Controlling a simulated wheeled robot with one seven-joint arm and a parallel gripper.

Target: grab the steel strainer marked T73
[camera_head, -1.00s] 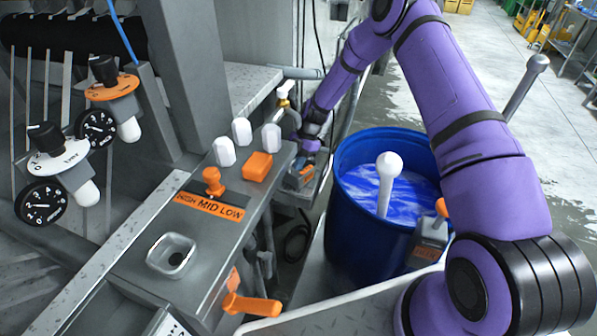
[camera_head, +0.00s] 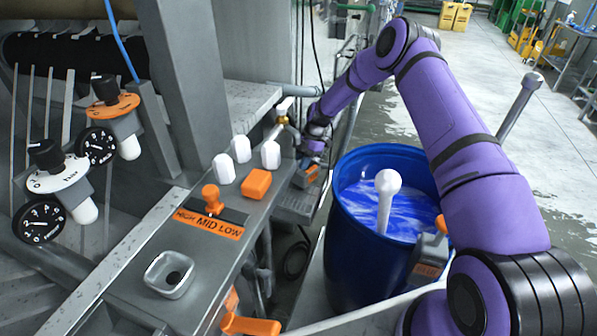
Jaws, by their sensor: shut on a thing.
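My purple arm reaches away past the grey control panel. My gripper (camera_head: 307,174) is at its far end, just beyond the panel's right edge. It is small in the picture and partly hidden, with grey and orange parts at its tip. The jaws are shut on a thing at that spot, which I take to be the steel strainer. I cannot make out its outline or a T73 mark. A grey metal ledge (camera_head: 297,208) lies just below the gripper.
A blue drum (camera_head: 350,262) of blue liquid, with a white-knobbed rod (camera_head: 388,190), stands right of the gripper. The control panel (camera_head: 130,262) has white knobs, an orange button (camera_head: 257,183) and an orange selector (camera_head: 212,200). A brass-fitted valve (camera_head: 283,115) is close above the gripper. Wet floor opens beyond.

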